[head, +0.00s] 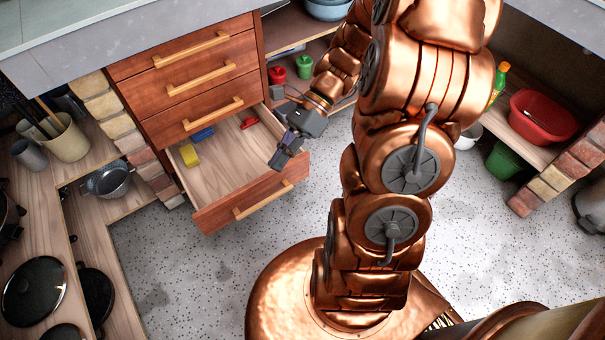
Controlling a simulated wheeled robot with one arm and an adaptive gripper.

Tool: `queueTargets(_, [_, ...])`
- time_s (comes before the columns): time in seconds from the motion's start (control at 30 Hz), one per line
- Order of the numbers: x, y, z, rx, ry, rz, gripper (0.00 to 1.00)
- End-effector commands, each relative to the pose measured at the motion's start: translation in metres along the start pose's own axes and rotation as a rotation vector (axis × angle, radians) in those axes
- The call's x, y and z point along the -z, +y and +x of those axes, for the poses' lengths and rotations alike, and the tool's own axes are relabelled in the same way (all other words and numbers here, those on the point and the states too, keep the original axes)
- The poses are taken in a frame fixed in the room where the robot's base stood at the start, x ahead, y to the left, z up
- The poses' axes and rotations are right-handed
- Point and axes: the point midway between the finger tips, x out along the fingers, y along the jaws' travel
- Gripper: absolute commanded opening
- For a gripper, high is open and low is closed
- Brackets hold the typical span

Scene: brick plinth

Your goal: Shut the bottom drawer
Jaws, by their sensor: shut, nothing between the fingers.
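The bottom drawer (222,166) of a reddish-brown wooden cabinet is pulled well out. Its front panel (243,195) has a pale wooden bar handle (263,202). Inside lie a yellow block (189,155), a blue block (202,135) and a red block (249,122), all toward the back. My gripper (277,163) is dark, shut and empty. It appears over the drawer's right side, near the front panel's right end. I cannot tell whether it touches the drawer.
Several drawers above, with pale handles (201,77), are shut. Left is a wooden shelf with a utensil pot (66,138), a grey colander (108,180) and pans (34,290). Right, a red basin (541,117) stands on a shelf. Speckled floor (185,270) before the drawer is clear.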

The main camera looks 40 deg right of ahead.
Motion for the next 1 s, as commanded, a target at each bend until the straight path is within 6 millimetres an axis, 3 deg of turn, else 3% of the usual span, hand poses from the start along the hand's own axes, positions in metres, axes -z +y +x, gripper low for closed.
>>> queueTargets(0.03, [0.02, -0.014, 0.006, 0.017, -0.045, 0.062, 0.0])
queueTargets(0.27, [0.078, -0.059, 0.006, 0.077, -0.251, 0.349, 0.0])
queueTargets(0.5, [0.148, -0.099, 0.004, 0.111, -0.489, 0.637, 0.0])
queueTargets(1.0, [0.327, -0.156, 0.003, 0.106, -1.028, 1.163, 0.0])
